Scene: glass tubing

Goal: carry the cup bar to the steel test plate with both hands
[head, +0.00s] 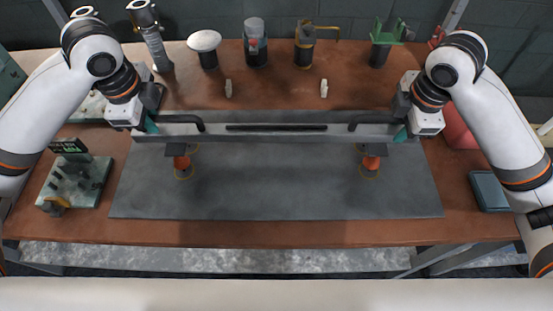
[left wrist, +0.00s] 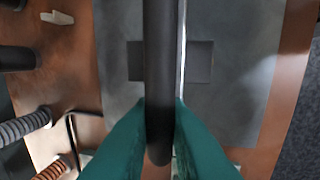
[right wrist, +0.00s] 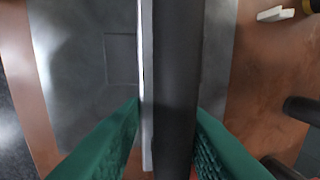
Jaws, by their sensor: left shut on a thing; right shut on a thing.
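The cup bar (head: 275,138) is a long grey bar with a black strip along its middle and black handles near both ends. Two orange-red cups (head: 182,163) (head: 371,163) hang beneath it. The bar lies across the far part of the large grey steel test plate (head: 275,190); I cannot tell whether the cups touch it. My left gripper (head: 151,125) is shut on the bar's left end, its teal fingers on both sides of the bar in the left wrist view (left wrist: 160,115). My right gripper (head: 402,134) is shut on the right end, likewise in the right wrist view (right wrist: 168,115).
Several fixtures stand along the back, including a white-topped one (head: 204,41) and a green one (head: 385,40). Two small white pieces (head: 228,88) (head: 324,88) stand behind the bar.

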